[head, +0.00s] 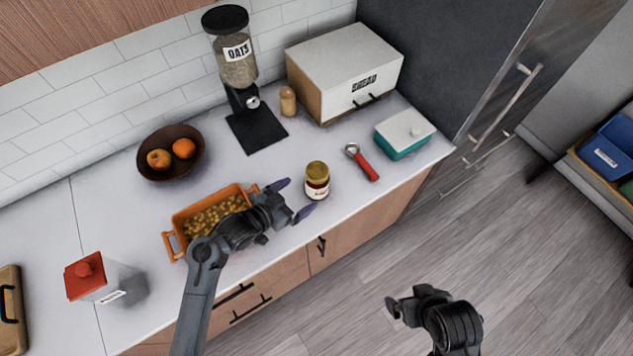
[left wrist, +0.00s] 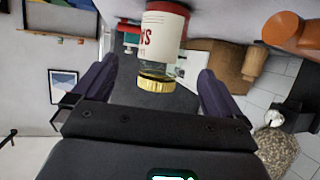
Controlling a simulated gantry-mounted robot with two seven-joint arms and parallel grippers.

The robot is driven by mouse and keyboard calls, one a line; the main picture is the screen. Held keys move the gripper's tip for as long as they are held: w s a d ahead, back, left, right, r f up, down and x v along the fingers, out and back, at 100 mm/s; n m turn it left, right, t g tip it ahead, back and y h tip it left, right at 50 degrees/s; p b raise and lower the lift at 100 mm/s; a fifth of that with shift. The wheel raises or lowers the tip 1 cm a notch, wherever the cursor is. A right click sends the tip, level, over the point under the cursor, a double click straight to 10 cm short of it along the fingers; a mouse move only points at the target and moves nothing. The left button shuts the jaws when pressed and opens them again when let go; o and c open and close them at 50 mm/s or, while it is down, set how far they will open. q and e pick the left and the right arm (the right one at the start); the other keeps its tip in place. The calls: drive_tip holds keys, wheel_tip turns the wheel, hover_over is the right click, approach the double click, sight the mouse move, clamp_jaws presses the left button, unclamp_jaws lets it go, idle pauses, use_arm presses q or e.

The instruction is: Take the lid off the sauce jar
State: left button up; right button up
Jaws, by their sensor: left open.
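The sauce jar (head: 317,188) stands upright on the counter near its front edge, with its gold lid (head: 317,169) on. My left gripper (head: 295,198) is open and empty, just left of the jar, its fingers pointing toward it. In the left wrist view the picture is upside down. The jar (left wrist: 160,35) and its lid (left wrist: 157,84) show ahead, lined up with the gap between the spread fingers (left wrist: 156,85), apart from them. My right gripper (head: 393,306) is over the floor, away from the counter; its jaws are too unclear to judge.
An orange baking dish (head: 176,243) of small yellowish pieces lies under my left arm. A red-handled tool (head: 366,169) and a teal butter dish (head: 402,140) are right of the jar. A bread box (head: 342,65), a wooden shaker (head: 288,102) and an oats dispenser (head: 235,60) stand behind.

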sight(310, 188)
use_arm(q)
drive_tip(key=x, duration=0.3)
drive_tip(key=shift+w+d, duration=0.3)
drive_tip(key=shift+d, duration=0.05)
drive_tip(key=shift+b+x, duration=0.3)
drive_tip(key=shift+x, duration=2.65)
drive_tip(key=shift+w+a+f, duration=0.1)
drive_tip(key=shift+a, duration=0.15)
drive_tip(key=c, duration=1.3)
drive_tip(key=shift+o, duration=0.2)
